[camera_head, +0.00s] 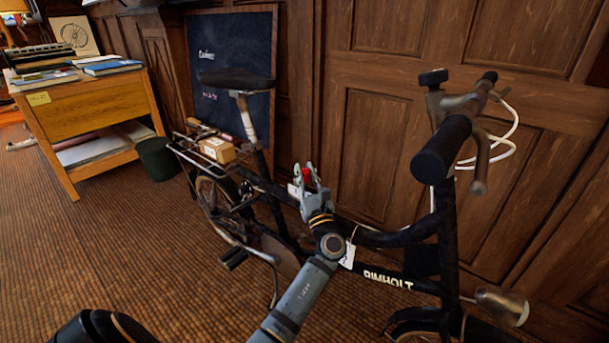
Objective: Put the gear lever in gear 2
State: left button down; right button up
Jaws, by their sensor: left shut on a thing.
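A black bicycle with "RIMHOLT" on its frame (388,279) stands side-on before me. My left gripper (307,178) is at the middle of the bicycle, above the top of its frame. It is shut on a small red-tipped part, which looks like the gear lever (306,174). Only the red end shows between the fingers. The lever's lower part, its gate and any gear numbers are hidden by the gripper, so I cannot tell which gear it is in. My right gripper is not in view.
The handlebar (442,150) rises at the right and the saddle (236,80) at the left. A small box (217,150) sits on the rear rack. Wood panelling (375,165) stands close behind. A wooden desk (95,115) and dark bin (157,158) are at left.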

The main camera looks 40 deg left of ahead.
pick_arm(q)
jog(key=shift+f, duration=0.1)
jog(key=c, duration=1.2)
grip_release()
jog(key=shift+o, duration=0.2)
jog(key=v, duration=0.7)
jog(key=shift+s+d, duration=0.2)
jog(key=shift+d, duration=0.05)
jog(key=shift+f, duration=0.15)
